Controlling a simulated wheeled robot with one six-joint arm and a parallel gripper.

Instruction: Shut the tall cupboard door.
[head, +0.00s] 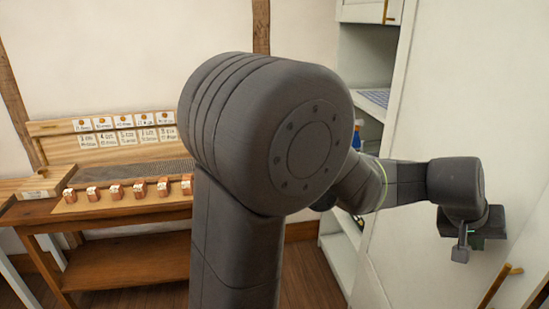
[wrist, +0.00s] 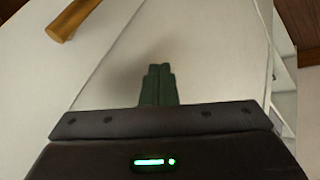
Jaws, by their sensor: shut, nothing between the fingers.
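The tall cupboard (head: 364,55) is white and stands behind my arm, with shelves showing. Its white door (head: 455,95) stands open, filling the right side of the head view; the gap to the shelves shows left of its edge. The door panel also fills much of the wrist view (wrist: 215,60). A wooden bar handle (head: 497,286) is on the door at lower right, and at top left in the wrist view (wrist: 75,18). My gripper (head: 474,244) is shut and empty, its dark green fingers (wrist: 158,70) pointing at the door face beside the handle. I cannot tell whether they touch it.
A wooden desk (head: 120,212) with small boxes and picture cards stands at left against the wall. A blue bottle (head: 358,132) and a folded checked cloth (head: 377,97) are on the cupboard shelves. My arm hides the middle. Some wooden floor (head: 308,275) shows below.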

